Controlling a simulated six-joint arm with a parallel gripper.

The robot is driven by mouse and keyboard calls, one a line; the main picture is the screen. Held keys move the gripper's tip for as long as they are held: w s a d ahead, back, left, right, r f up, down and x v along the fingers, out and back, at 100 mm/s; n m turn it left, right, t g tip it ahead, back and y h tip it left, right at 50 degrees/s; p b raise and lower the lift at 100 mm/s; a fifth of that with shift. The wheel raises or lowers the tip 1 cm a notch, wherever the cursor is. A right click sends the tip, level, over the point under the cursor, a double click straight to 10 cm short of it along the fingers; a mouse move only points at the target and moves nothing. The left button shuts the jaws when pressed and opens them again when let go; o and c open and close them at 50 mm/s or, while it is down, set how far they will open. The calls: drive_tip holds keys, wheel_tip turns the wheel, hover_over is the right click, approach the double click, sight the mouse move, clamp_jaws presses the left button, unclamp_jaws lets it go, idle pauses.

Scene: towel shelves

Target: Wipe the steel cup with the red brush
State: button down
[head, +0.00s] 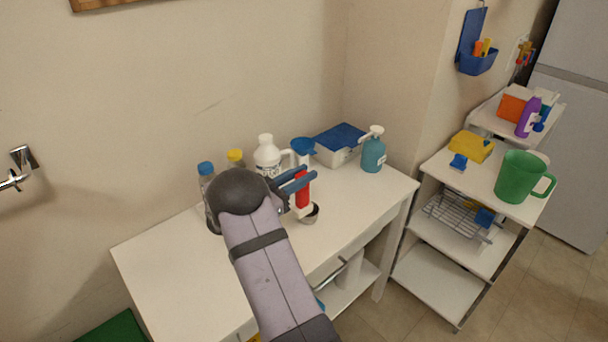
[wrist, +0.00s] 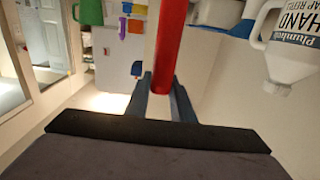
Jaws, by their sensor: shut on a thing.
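The red brush (head: 302,190) is upright in my gripper (head: 298,179), whose blue fingers are shut on its red handle. In the wrist view the red handle (wrist: 171,40) runs up from between the fingertips (wrist: 160,92). The brush's white lower end (head: 301,210) is down at the left side of the small steel cup (head: 312,217), overlapping its rim in the picture. I cannot tell whether it touches the cup or is inside it. The cup stands on the white table, partly hidden by the brush, and I do not make it out in the wrist view.
Behind my gripper stand a white soap jug (head: 266,152) and bottles with blue (head: 206,169) and yellow (head: 235,156) caps. A blue-lidded box (head: 340,143) and teal pump bottle (head: 373,152) stand farther right. The white table (head: 160,265) is bare at its front left.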

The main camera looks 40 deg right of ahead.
drive_tip(key=shift+d, duration=0.7)
drive_tip(key=shift+a, duration=0.35)
drive_tip(key=shift+a+f+p, duration=0.2)
drive_tip(key=shift+a+p, duration=0.1)
drive_tip(key=shift+a, duration=0.9)
drive_tip(key=shift+d+r, duration=0.15)
drive_tip(key=shift+d, duration=1.4)
drive_tip(key=shift+d+r, duration=0.2)
drive_tip(key=shift+d, duration=0.05)
wheel_tip(320, 180, up, 8)
drive_tip(key=p, duration=0.5)
drive_tip(key=shift+f+p, duration=0.1)
drive_tip(key=shift+p, duration=0.25)
